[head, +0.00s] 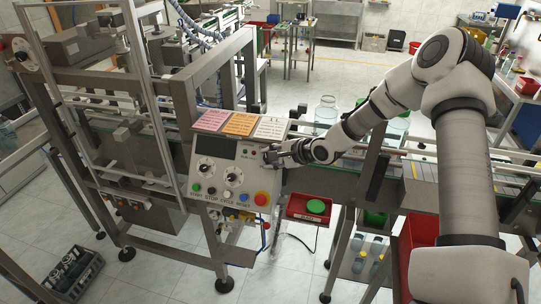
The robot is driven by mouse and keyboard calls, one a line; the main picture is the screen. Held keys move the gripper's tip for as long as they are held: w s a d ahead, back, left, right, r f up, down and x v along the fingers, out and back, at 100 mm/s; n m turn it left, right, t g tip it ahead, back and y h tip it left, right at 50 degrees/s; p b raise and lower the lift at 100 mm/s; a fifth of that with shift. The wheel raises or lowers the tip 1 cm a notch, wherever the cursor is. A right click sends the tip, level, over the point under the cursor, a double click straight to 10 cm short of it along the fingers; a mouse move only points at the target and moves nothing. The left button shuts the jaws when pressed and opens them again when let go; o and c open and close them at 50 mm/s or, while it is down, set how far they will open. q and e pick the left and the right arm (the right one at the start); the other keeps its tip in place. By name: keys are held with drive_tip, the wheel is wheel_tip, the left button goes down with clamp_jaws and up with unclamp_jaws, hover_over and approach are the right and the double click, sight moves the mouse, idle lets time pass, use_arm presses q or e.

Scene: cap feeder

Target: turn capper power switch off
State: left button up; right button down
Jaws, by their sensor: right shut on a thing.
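The capper's slanted control panel (222,172) stands in the middle of the head view. It carries a dark display, two round dials, a row of small buttons and a large red button (261,198). My right gripper (268,155) reaches in from the right and is at the panel's upper right part, beside a small printed label. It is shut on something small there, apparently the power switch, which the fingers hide. I cannot tell the switch's position. My left gripper is not in view.
Pink, orange and white cards (241,124) stand along the panel's top. A red tray with a green cap (316,207) is right of the panel, below the conveyor. Clear jars (325,112) stand behind my right forearm. A metal machine frame rises at left.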

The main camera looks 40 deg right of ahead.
drive_tip(key=shift+r+n+g+p, duration=0.1)
drive_tip(key=shift+n+g+p, duration=0.35)
drive_tip(key=shift+n+g, duration=0.35)
drive_tip(key=c, duration=1.9)
unclamp_jaws()
clamp_jaws()
drive_tip(key=o, duration=1.1)
unclamp_jaws()
drive_tip(key=shift+o, duration=0.2)
